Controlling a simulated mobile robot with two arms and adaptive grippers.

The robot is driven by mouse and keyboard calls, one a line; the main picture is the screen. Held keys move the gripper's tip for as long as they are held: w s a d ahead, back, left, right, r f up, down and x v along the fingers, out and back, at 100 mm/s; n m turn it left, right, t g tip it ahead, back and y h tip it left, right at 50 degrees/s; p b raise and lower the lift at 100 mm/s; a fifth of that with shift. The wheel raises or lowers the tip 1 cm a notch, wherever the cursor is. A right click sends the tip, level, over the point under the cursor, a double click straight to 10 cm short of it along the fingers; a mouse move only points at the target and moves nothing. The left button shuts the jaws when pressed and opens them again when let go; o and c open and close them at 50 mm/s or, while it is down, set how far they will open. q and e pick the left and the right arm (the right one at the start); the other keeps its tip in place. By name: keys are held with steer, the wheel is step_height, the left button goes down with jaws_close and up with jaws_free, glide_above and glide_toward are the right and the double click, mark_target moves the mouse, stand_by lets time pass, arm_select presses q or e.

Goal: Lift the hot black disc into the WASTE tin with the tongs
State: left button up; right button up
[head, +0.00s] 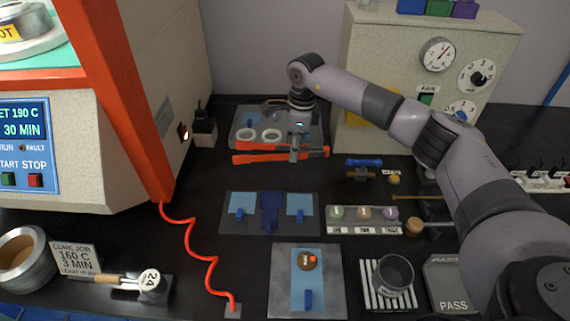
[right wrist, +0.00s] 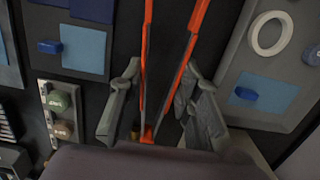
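The orange tongs (head: 280,152) lie on the dark bench in front of a grey tray. My right gripper (head: 297,154) is over them, pointing down. In the right wrist view its two grey fingers (right wrist: 160,112) are apart, with the tongs' two orange arms (right wrist: 163,60) between them; contact with either finger is not clear. A small dark brown disc (head: 307,260) with an orange mark lies on a blue sheet on a grey plate. My left gripper is not in view.
The grey tray (head: 240,143) behind the tongs holds white rings. A mat with blue sheets (head: 243,203) and a rack of small pots (head: 363,220) lie in front. A coiled red cord (head: 190,235) runs from the press (head: 150,100) at left. A grey PASS box (head: 452,284) stands at right.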

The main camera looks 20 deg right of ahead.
arm_select(q)
step_height(320, 180, up, 3)
steer(key=shift+f+p, duration=0.1)
steer(key=shift+p, duration=1)
arm_select(e)
step_height(320, 180, up, 5)
steer(key=shift+f, duration=0.15)
steer(key=s+a+r+n+g, duration=0.1)
steer(key=s+a+n, duration=0.3)
steer(key=s+n, duration=0.7)
steer(key=s+a+r+n+h, duration=0.1)
steer(key=s+a+n, duration=0.4)
steer(key=s+n, duration=0.7)
steer(key=shift+s+g, duration=0.4)
steer(key=shift+s, duration=0.1)
arm_select(q)
steer(key=shift+c, duration=0.8)
